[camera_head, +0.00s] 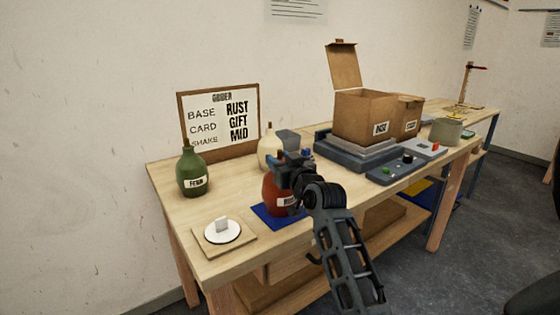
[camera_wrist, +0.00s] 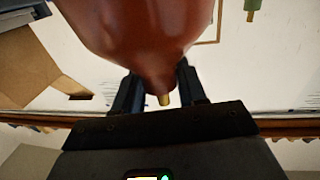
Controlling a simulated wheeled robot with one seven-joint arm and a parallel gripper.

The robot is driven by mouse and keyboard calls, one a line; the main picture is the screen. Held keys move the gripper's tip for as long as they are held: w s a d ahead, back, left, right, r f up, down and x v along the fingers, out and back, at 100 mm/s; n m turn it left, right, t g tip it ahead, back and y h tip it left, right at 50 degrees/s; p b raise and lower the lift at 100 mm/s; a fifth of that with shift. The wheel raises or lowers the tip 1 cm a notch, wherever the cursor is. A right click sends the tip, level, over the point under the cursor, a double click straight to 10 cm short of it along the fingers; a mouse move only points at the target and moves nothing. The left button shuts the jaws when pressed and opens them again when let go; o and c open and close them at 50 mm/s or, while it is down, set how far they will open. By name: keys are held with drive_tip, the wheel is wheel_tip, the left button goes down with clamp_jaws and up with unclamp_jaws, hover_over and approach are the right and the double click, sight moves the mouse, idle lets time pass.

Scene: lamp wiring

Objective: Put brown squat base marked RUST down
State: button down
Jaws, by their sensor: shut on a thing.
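The brown squat base (camera_head: 273,195) is upright at the blue mat (camera_head: 262,216) on the workbench. Its label is partly hidden by my arm, so I cannot read it fully. My gripper (camera_head: 282,168) is shut on the upper part of the base. In the wrist view the brown base (camera_wrist: 140,30) fills the top middle between my gripper's fingers (camera_wrist: 158,88), with its short brass neck tip showing. I cannot tell whether its bottom touches the mat.
A green base (camera_head: 192,174) stands at the left, a cream base (camera_head: 270,150) behind. A white disc on a board (camera_head: 222,232) lies front left. Cardboard boxes (camera_head: 365,115) stand right on a grey platform. The order board (camera_head: 219,120) reads RUST, GIFT, MID.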

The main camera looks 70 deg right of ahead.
drive_tip(key=c, duration=1.1)
unclamp_jaws()
drive_tip(key=shift+f, duration=0.15)
drive_tip(key=o, duration=0.5)
drive_tip(key=shift+c, duration=0.2)
drive_tip(key=shift+s+r, duration=0.1)
drive_tip(key=shift+r, duration=0.1)
drive_tip(key=b+v, duration=0.1)
drive_tip(key=v, duration=1)
drive_tip(key=shift+s+a+b, duration=0.3)
drive_tip(key=shift+b, duration=0.05)
